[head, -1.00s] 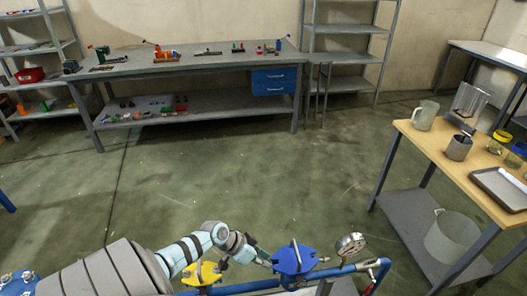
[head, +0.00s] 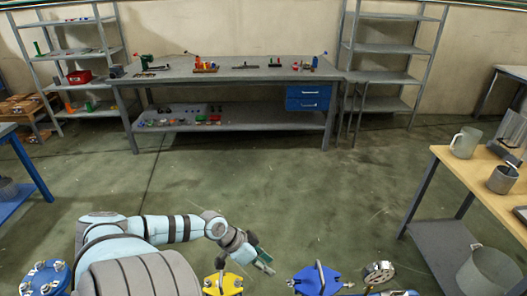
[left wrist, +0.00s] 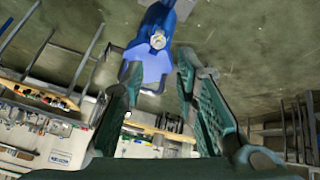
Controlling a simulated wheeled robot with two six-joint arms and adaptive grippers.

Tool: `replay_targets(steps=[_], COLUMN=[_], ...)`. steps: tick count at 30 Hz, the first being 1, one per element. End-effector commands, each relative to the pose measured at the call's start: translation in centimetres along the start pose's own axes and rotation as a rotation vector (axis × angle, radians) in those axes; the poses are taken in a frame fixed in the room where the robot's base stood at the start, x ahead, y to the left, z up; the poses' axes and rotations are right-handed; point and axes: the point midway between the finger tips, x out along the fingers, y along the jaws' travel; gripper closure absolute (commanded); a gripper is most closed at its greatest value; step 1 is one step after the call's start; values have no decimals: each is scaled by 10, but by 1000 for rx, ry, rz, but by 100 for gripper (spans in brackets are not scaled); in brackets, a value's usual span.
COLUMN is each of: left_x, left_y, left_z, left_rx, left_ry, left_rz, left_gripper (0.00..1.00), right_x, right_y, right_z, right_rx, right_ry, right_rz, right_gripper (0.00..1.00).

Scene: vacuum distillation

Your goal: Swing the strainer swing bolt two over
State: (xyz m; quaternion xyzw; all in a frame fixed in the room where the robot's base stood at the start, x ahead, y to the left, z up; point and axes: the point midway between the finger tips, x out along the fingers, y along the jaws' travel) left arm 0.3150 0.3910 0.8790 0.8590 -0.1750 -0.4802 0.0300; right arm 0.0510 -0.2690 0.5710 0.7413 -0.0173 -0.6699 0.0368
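A blue-lidded vessel (head: 318,281) stands at the bottom of the head view, with a yellow-lidded one (head: 222,284) to its left. Which of them is the strainer is not clear. My left gripper (head: 266,264) is between and just behind the two lids, apart from the blue one in the picture. In the left wrist view a blue part (left wrist: 150,62) with a silver bolt end or nut (left wrist: 157,40) shows beyond the fingertips. The left gripper (left wrist: 158,85) has its two green-padded fingers spread, with nothing between them. My right gripper is not in view.
A pressure gauge (head: 378,273) stands right of the blue lid. A blue flanged part (head: 45,277) is at the lower left. A wooden-topped table (head: 480,178) with vessels is on the right. A long workbench (head: 235,73) stands at the back. The floor between is clear.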

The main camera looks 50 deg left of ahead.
Motion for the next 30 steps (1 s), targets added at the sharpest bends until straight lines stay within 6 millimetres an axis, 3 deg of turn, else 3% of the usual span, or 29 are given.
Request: replay_targets(steps=[4,14,17,21,24,27,30], left_x=[-15,-16,-7,14,24,27,26], left_y=[1,3,27,92,132,156,166], left_z=[0,0,16,54,71,75,73], left_rx=[1,-1,22,103,158,175,144], left_ry=[-4,-2,-33,-119,-169,-199,-216], left_rz=[2,6,42,103,87,15,-91], left_gripper=[72,72,72,72,72,72,72], right_x=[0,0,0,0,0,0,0], right_y=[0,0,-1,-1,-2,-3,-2], right_z=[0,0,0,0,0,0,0], right_rx=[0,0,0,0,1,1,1], right_ry=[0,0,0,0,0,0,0], right_rz=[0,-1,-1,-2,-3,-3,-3], right_gripper=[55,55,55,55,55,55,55])
